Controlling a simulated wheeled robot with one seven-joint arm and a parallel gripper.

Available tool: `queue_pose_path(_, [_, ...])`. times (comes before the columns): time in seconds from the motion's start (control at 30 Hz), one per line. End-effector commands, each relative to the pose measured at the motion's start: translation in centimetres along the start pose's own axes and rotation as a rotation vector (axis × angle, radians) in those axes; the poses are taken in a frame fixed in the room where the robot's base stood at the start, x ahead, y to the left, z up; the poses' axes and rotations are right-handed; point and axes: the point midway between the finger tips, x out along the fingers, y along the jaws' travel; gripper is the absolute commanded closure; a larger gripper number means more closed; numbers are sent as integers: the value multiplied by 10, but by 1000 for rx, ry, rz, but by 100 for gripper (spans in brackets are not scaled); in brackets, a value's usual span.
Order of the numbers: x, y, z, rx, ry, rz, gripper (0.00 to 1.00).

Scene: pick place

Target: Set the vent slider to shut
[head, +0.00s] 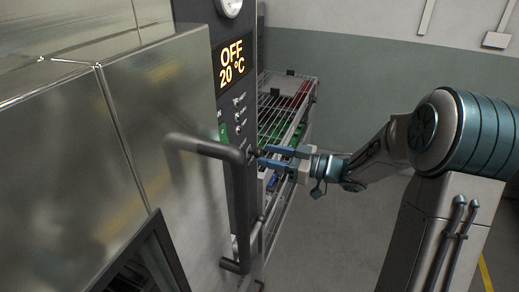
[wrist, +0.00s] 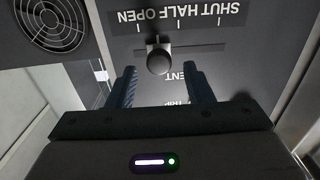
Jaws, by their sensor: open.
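The vent slider's dark round knob (wrist: 159,60) stands out from a black panel in the wrist view. The panel's lettering (wrist: 180,15) is upside down, with SHUT at the right, HALF in the middle and OPEN at the left. The knob appears between the OPEN and HALF ticks. My gripper (wrist: 160,82) is open, its two blue fingers just below the knob in the picture, one to each side. In the head view my gripper (head: 266,156) points left at the panel's edge. I cannot make out the knob clearly there.
A dark bar handle (head: 210,148) stands out from the steel door, close left of my gripper. A display (head: 232,65) reads OFF 20 °C. A wire rack (head: 285,115) stands behind my gripper. A fan grille (wrist: 55,25) is at upper left in the wrist view.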

Motion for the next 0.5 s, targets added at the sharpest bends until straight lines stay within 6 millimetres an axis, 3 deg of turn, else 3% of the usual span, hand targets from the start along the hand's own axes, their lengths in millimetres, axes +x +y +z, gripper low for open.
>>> queue_pose_path(0.2, [31,0,-1,1,0,-1,53])
queue_pose_path(0.5, [41,0,0,0,-1,2,53])
